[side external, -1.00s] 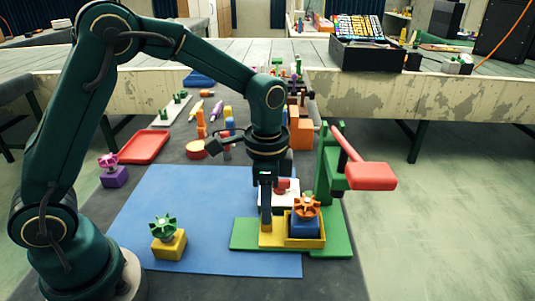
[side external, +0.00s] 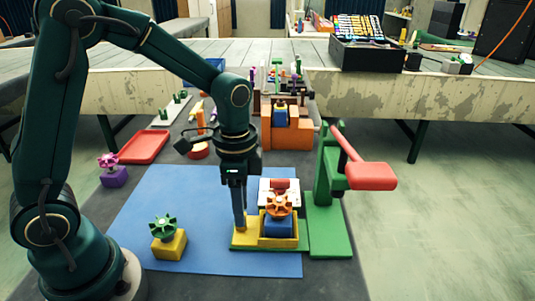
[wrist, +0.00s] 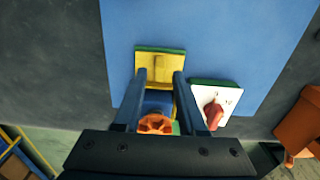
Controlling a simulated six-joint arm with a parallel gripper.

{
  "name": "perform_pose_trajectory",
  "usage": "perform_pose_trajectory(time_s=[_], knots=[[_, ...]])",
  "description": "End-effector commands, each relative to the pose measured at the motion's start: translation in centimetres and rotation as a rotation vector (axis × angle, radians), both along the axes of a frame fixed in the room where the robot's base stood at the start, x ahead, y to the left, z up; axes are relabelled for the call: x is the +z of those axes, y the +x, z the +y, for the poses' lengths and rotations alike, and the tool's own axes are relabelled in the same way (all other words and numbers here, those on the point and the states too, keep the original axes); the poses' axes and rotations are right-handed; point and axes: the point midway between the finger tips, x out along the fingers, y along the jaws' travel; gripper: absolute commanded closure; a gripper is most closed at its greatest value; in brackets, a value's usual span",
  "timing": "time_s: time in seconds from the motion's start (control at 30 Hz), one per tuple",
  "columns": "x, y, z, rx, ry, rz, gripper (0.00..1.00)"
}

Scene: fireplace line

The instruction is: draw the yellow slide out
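The yellow slide (side external: 298,230) is a shallow tray on a green base (side external: 325,245). It carries a blue block (side external: 279,228) with an orange star knob (side external: 279,205). In the side view my gripper (side external: 240,226) points down at the slide's left end. In the wrist view my gripper (wrist: 160,75) has a finger on either side of the yellow slide's end part (wrist: 158,66), seemingly closed on it. The exact contact is partly hidden. The orange knob (wrist: 155,124) shows between the fingers, near the palm.
A green post with a red-handled lever (side external: 370,176) stands at the right of the base. A white block with a red part (side external: 268,188) is behind the slide. A yellow block with a green knob (side external: 170,243) sits on the blue mat (side external: 150,205), with clear mat around it.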

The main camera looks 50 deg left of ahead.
Motion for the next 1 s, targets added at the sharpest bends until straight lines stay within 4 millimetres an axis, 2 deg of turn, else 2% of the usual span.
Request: perform_pose_trajectory(time_s=[0.17,0.7,1.0], knots=[[0.3,0.0,0.0,0.000,0.000,0.000,0.60],[5.8,0.0,0.0,0.000,0.000,0.000,0.60],[6.0,-0.1,0.0,0.000,0.000,0.003,0.60]])
